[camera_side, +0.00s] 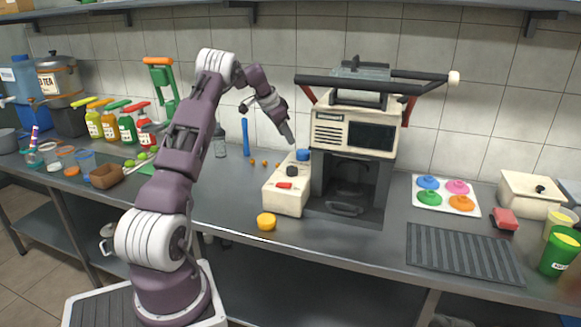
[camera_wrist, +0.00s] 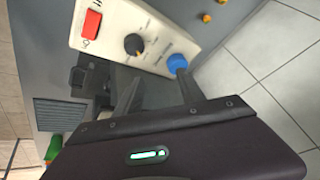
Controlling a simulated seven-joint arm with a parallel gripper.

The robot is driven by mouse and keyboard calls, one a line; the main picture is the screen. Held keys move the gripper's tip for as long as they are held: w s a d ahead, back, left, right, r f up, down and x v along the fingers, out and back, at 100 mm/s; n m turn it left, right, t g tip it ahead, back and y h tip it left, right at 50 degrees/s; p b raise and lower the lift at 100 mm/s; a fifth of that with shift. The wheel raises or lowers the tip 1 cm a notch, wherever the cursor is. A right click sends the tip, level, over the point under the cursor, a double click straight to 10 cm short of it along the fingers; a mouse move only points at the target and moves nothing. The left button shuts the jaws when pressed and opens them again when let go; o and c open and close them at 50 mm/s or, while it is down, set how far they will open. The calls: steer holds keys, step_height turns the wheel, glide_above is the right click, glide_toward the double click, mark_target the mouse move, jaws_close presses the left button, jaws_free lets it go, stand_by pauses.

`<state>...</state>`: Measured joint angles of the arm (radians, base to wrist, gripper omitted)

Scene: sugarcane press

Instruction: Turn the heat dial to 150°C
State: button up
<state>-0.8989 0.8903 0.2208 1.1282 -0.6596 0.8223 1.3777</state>
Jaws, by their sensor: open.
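The white control box (camera_side: 288,190) stands left of the press machine (camera_side: 352,150). On its top are a red switch (camera_side: 284,185), a black dial (camera_side: 292,171) and a blue knob (camera_side: 302,154). In the side view my gripper (camera_side: 290,138) is above the back end of the box.
A yellow round piece (camera_side: 266,221) lies in front of the box. Several small orange pieces (camera_side: 253,162) and a blue upright bar (camera_side: 245,137) are behind and left. The press's long handle (camera_side: 425,77) juts out above. The counter left of the box is mostly clear.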

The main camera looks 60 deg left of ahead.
steer(key=n+h, duration=0.1)
steer(key=h, duration=0.1)
glide_toward(291, 168)
steer(key=shift+w+a+f+g, duration=0.15)
steer(key=shift+w+f+g, duration=0.25)
steer(key=shift+w+f, duration=0.55)
steer(key=x, duration=0.6)
steer(key=shift+w+f, duration=0.1)
steer(key=shift+f, duration=0.25)
steer(key=shift+r, duration=0.1)
jaws_close()
